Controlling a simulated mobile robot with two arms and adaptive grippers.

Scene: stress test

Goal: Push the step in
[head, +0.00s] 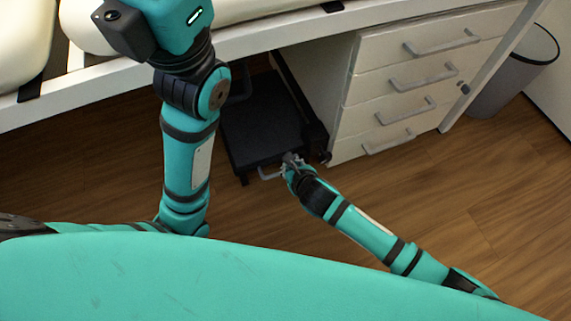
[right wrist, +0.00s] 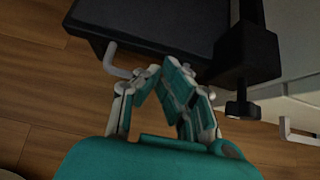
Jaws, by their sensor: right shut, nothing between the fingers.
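The step (head: 262,120) is a dark, flat platform low under the bed frame, beside the white drawer unit. Its front edge has a light grey handle (head: 268,174). In the right wrist view the dark step (right wrist: 165,25) fills the top, with its handle (right wrist: 118,62) at the left. My right gripper (head: 291,160) is at the front edge of the step, just right of the handle. Its fingers (right wrist: 172,68) are closed together with nothing between them; whether they touch the step I cannot tell. My left arm rises at the left, and its gripper is out of view.
A white drawer unit (head: 425,80) with grey handles stands right of the step. A grey bin (head: 512,75) is farther right. The bed's white frame (head: 100,83) runs above the step. The wooden floor (head: 400,185) in front is clear.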

